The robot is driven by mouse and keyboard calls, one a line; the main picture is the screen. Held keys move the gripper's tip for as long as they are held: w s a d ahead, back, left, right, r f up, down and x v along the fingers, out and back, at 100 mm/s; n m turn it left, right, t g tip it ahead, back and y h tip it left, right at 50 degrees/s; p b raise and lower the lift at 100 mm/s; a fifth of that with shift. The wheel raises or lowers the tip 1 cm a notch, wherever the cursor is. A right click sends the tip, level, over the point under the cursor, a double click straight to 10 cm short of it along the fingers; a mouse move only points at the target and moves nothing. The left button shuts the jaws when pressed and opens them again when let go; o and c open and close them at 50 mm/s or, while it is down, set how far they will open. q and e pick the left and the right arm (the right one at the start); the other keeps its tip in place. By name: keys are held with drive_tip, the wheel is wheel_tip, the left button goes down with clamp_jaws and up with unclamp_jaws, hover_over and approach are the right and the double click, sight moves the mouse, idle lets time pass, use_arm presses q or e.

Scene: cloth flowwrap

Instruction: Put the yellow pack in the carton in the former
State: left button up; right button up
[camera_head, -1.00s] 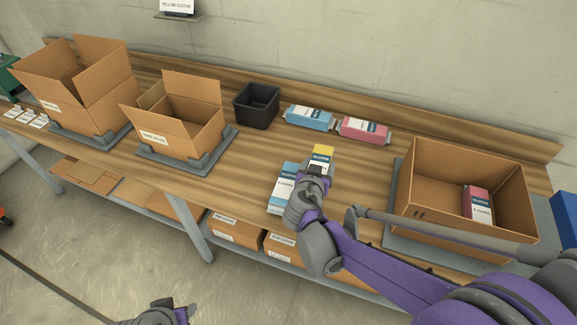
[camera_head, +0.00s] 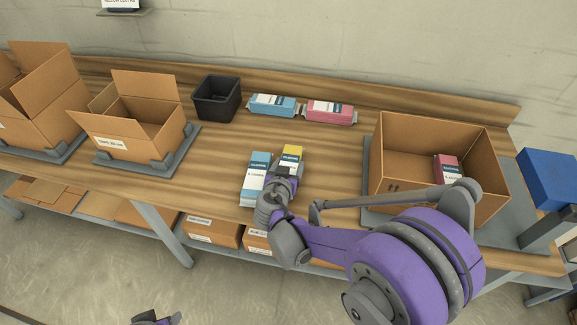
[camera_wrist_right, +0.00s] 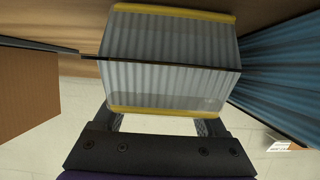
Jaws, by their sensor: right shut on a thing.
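The yellow pack (camera_head: 291,157), white and dark-labelled with a yellow end, is in my right gripper (camera_head: 284,174) near the bench's front edge, just right of a blue pack (camera_head: 256,178). In the right wrist view the clear, ribbed pack (camera_wrist_right: 170,75) with yellow edges lies between the fingers of the gripper (camera_wrist_right: 165,122). A carton (camera_head: 140,120) with raised flaps sits in a grey former (camera_head: 185,150) at the left. Only a small part of my left gripper (camera_head: 157,318) shows at the bottom edge; its fingers are unclear.
Another flapped carton (camera_head: 45,95) stands in a holder at far left. A black bin (camera_head: 216,98), a blue pack (camera_head: 273,105) and a pink pack (camera_head: 330,112) are at the back. An open carton (camera_head: 420,140) at right holds a pink pack (camera_head: 447,168). A blue box (camera_head: 550,178) is far right.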

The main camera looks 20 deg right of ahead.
drive_tip(key=o, duration=1.1)
